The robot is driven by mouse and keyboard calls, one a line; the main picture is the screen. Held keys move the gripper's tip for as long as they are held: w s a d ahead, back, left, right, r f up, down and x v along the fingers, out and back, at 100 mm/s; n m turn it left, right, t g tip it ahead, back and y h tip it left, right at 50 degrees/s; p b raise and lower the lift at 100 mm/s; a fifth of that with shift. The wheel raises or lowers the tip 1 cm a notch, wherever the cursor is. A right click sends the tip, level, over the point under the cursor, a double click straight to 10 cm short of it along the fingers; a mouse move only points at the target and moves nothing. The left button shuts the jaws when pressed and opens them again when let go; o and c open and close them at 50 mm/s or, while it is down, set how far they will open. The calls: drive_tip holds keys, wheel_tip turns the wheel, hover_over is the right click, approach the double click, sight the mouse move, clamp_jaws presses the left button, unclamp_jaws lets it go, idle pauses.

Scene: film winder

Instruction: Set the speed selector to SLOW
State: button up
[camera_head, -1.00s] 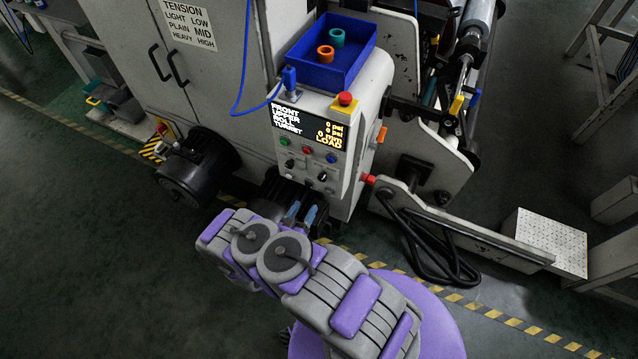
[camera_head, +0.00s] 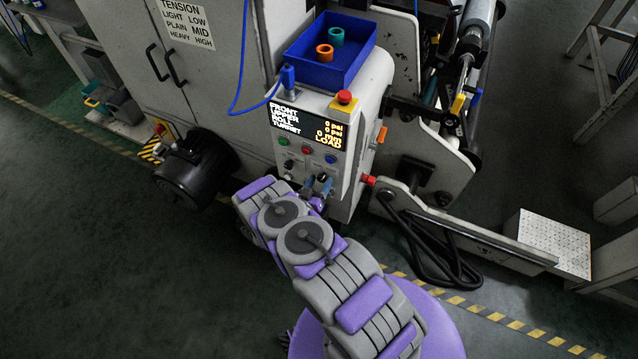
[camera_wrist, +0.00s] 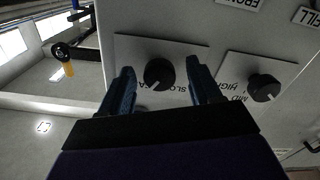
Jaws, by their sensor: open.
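The speed selector is a round black knob (camera_wrist: 159,73) on a white label plate in the wrist view. Its white mark points to the lower left there. Lettering that seems to read SLOW lies just below it, partly hidden by my gripper. My gripper (camera_wrist: 160,66) is open, with one blue finger on each side of the knob; whether either touches it I cannot tell. In the head view my gripper (camera_head: 318,184) is at the lower right of the control panel (camera_head: 350,165) and covers most of this knob.
A second black knob (camera_wrist: 263,88) with HIGH and MID lettering sits close to the right finger in the wrist view. Above the knobs in the head view are coloured push buttons, a display (camera_head: 309,126) and a red emergency button (camera_head: 344,97). A blue tray (camera_head: 345,75) stands on top.

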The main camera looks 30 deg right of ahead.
drive_tip(key=c, duration=1)
drive_tip(key=shift+c, duration=0.2)
drive_tip(key=shift+n, duration=0.3)
drive_tip(key=n+b, duration=0.3)
drive_tip(key=n, duration=0.1)
drive_tip(key=n+b, duration=0.1)
drive_tip(key=n, duration=0.2)
drive_tip(key=shift+n, duration=2.2)
drive_tip(key=shift+a, duration=0.1)
